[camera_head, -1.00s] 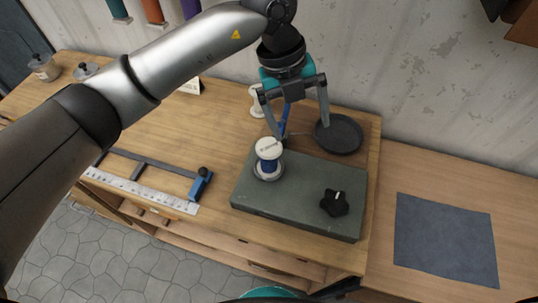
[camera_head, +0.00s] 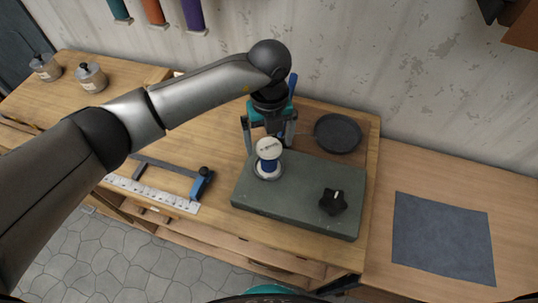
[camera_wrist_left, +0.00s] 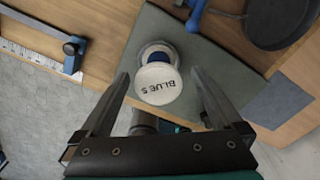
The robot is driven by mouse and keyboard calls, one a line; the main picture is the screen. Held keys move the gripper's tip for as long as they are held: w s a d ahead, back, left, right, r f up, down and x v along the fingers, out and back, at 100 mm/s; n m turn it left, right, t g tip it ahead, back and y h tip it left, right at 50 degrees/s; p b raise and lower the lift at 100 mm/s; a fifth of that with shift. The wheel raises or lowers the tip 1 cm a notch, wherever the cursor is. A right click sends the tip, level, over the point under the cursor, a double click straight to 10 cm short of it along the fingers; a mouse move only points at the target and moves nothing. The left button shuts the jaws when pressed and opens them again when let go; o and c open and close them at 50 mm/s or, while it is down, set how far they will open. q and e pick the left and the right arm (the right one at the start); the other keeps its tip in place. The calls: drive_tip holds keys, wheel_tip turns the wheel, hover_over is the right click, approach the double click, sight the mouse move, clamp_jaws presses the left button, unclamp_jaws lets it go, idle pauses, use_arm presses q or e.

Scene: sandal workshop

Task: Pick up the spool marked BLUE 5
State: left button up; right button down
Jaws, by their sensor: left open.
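The spool marked BLUE 5 (camera_head: 268,160) stands upright on a grey-green slab (camera_head: 300,221), near its left end. It has a white top and base with blue thread between. In the left wrist view the spool's top (camera_wrist_left: 158,84) shows the lettering BLUE 5. My left gripper (camera_head: 268,148) is open, just behind and around the spool in the head view. In the left wrist view its two fingers (camera_wrist_left: 158,82) lie to either side of the spool's top, with gaps on both sides. My right gripper is not in view.
A black star knob (camera_head: 333,202) stands on the slab's right part. A dark round dish (camera_head: 337,133) lies behind it. A blue-ended clamp (camera_head: 201,184) and a white ruler (camera_head: 150,193) lie to the left. A dark blue-grey sheet (camera_head: 443,238) lies right.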

use_arm(q)
drive_tip(key=f, duration=0.4)
drive_tip(key=shift+s+a+f+p, duration=0.1)
drive_tip(key=shift+s+f+p, duration=0.2)
drive_tip(key=shift+f, duration=0.1)
drive_tip(key=shift+r, duration=0.1)
drive_tip(key=c, duration=1.4)
